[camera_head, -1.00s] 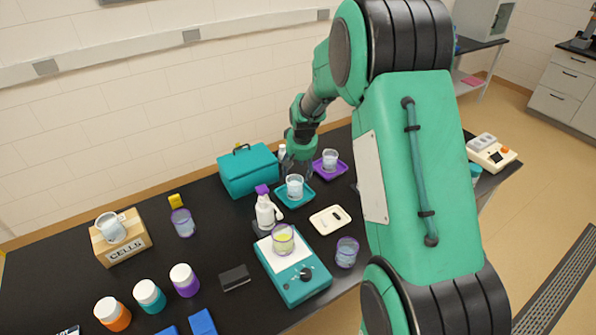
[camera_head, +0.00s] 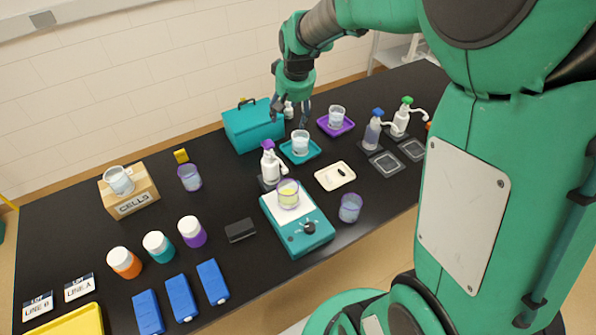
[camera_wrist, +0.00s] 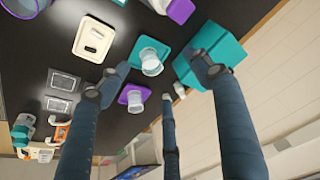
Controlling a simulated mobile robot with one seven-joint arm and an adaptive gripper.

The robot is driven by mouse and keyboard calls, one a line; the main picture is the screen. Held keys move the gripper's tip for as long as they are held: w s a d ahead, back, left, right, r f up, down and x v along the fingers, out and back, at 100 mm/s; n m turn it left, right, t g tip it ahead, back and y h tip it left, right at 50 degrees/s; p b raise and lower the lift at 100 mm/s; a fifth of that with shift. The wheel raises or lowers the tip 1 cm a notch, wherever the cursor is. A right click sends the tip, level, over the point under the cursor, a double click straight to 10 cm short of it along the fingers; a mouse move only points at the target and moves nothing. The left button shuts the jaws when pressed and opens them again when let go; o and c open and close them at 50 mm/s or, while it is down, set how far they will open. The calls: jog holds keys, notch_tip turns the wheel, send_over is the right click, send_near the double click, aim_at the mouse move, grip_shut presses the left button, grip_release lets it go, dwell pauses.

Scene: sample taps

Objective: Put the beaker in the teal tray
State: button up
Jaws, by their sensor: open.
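A clear beaker (camera_head: 300,143) with pale contents stands upright in the small teal tray (camera_head: 315,153). In the wrist view this beaker (camera_wrist: 151,63) and the teal tray (camera_wrist: 163,47) show beyond my fingers. My gripper (camera_head: 291,111) is open and empty, above and just behind the beaker, apart from it. Its spread fingers (camera_wrist: 158,82) show in the wrist view with nothing between them. A similar beaker (camera_head: 337,117) stands in a purple tray (camera_head: 348,127) to the right.
A teal box (camera_head: 252,127) stands left of the tray. A spray bottle (camera_head: 270,165), a teal scale-like device (camera_head: 298,235) with a yellow-filled beaker (camera_head: 288,193), and a white plate (camera_head: 334,176) are in front. A cells box (camera_head: 130,192) is at left; more bottles (camera_head: 373,130) stand right.

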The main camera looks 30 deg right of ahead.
jog(key=s+a+r+n+t, duration=0.1)
jog(key=s+a+r, duration=0.4)
jog(key=s, duration=0.2)
jog(key=s+a+r, duration=0.5)
jog(key=s, duration=0.3)
jog(key=s+a+r, duration=0.1)
jog(key=s+a, duration=0.1)
jog(key=s, duration=0.5)
jog(key=s+a+n, duration=0.1)
jog(key=s+a, duration=0.1)
jog(key=s, duration=0.6)
jog(key=shift+a+r+t+y, duration=0.4)
